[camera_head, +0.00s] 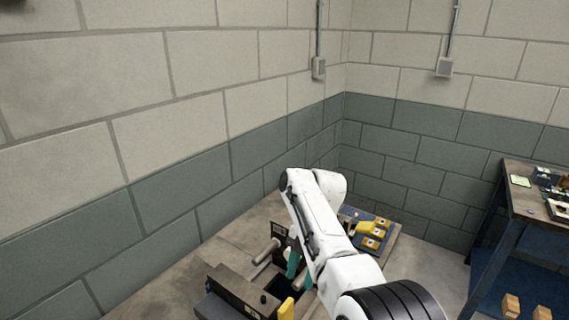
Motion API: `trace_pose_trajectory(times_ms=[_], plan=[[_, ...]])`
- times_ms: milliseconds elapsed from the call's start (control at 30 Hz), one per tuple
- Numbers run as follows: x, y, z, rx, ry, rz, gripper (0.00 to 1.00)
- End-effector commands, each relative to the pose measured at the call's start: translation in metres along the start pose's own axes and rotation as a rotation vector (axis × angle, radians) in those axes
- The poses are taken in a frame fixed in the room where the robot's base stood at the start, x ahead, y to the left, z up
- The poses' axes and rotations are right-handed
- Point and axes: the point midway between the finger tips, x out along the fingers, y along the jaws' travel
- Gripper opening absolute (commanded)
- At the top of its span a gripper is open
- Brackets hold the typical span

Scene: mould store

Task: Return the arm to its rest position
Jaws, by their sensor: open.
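My white arm (322,222) rises from the lower right of the head view, with a black ribbed joint (390,302) near the bottom edge. It reaches up and left over a work surface to a rounded white joint (331,184).
Dark block-shaped equipment (240,292) with a yellow part (286,309) stands left of the arm. A blue board with yellow blocks (371,231) lies right of it. A blue-framed bench (519,212) stands at the right, with wooden blocks (511,306) low down. Block walls close off the left and back.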

Motion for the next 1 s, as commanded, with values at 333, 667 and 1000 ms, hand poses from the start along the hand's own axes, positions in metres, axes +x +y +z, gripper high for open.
trace_pose_trajectory(times_ms=[333,667,1000], plan=[[0.108,-0.082,0.063,0.577,-0.102,0.062,0.43],[0.197,-0.193,0.073,1.191,-0.187,0.186,0.43],[0.254,-0.315,0.022,1.796,-0.215,0.371,0.43]])
